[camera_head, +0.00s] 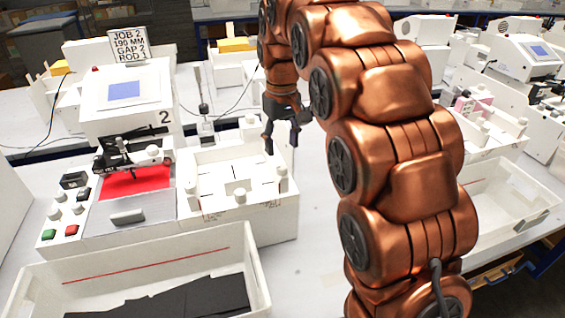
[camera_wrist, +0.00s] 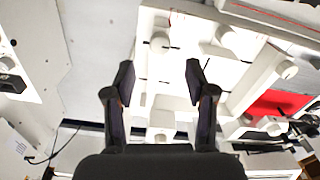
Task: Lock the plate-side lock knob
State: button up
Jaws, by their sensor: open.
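A white fixture box (camera_head: 255,215) stands right of the plotter marked 2. White round knobs stand on it: a front one (camera_head: 240,197), a right one (camera_head: 281,185) and a left one (camera_head: 190,187). I cannot tell which is the plate-side lock knob, or whether any is locked. My gripper (camera_head: 281,140) hangs above the back right of the box, open and empty, apart from the knobs. In the wrist view my gripper (camera_wrist: 160,76) has its fingers spread over the fixture, with one knob (camera_wrist: 160,41) beyond the tips and another (camera_wrist: 225,36) to the right.
The plotter (camera_head: 125,95) has a blue screen, a red sheet (camera_head: 133,183) and green and red buttons. A sign (camera_head: 128,46) reads JOB 2, 190 MM, GAP 2, ROD 1. A white bin (camera_head: 150,262) with dark sheets stands in front. My arm covers the middle right; bare table shows beside the box.

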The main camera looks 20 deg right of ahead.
aim_at(282, 167)
jog(key=shift+f+p, duration=1)
jog(key=shift+f, duration=2.4)
jog(key=shift+c, duration=0.2)
grip_shut()
